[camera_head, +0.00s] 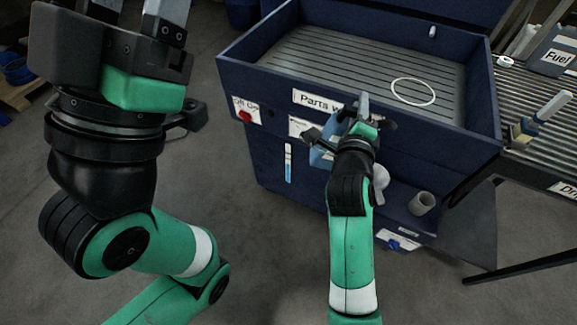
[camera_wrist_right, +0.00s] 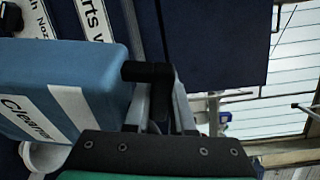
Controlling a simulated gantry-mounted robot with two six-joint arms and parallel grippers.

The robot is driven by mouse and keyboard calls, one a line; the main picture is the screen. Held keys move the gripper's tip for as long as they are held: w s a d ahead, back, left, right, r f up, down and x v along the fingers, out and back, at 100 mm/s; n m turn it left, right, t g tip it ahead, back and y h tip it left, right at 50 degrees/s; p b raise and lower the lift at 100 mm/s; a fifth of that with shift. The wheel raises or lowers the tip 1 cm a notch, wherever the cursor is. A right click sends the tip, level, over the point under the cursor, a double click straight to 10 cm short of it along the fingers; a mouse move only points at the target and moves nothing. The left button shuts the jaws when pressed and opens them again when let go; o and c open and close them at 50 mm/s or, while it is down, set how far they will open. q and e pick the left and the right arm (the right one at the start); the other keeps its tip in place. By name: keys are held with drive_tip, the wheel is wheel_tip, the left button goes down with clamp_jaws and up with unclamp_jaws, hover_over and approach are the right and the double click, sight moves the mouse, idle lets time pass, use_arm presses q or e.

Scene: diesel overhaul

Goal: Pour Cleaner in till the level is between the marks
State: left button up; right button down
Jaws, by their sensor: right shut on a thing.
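The blue Cleaner canister (camera_wrist_right: 70,60) is labelled "Cleaner" in the right wrist view and looks turned on its side there. In the head view only a blue part of it (camera_head: 320,156) shows beside my right gripper (camera_head: 362,118), at the washer's front. My right gripper (camera_wrist_right: 160,100) is shut on the canister's black handle (camera_wrist_right: 148,72). A level gauge (camera_head: 288,165) on the washer front shows blue in its lower part; its marks are too small to read. A white round opening (camera_head: 381,177) sits just right of my right wrist. My left gripper (camera_head: 135,20) is empty, fingers apart, at top left.
The dark blue parts washer (camera_head: 340,92) has a slatted basin with a white ring (camera_head: 413,92) in it. A red knob (camera_head: 245,116) is at its left front. A grey cup (camera_head: 422,203) stands on a low ledge. A Fuel can (camera_head: 556,55) is on the roller table at right.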

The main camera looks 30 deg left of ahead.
drive_tip(key=shift+r, duration=0.25)
drive_tip(key=shift+w+d+r+m, duration=0.15)
drive_tip(key=shift+r+m, duration=0.3)
drive_tip(key=shift+m, duration=0.05)
drive_tip(key=shift+d+m, duration=0.2)
drive_tip(key=shift+m, duration=0.3)
drive_tip(key=shift+w+f, duration=0.1)
drive_tip(key=shift+f, duration=0.05)
drive_tip(key=shift+d+f+m+y+b, duration=0.15)
drive_tip(key=shift+d+m+y+b, duration=0.2)
drive_tip(key=shift+m, duration=0.15)
drive_tip(key=shift+a, duration=0.1)
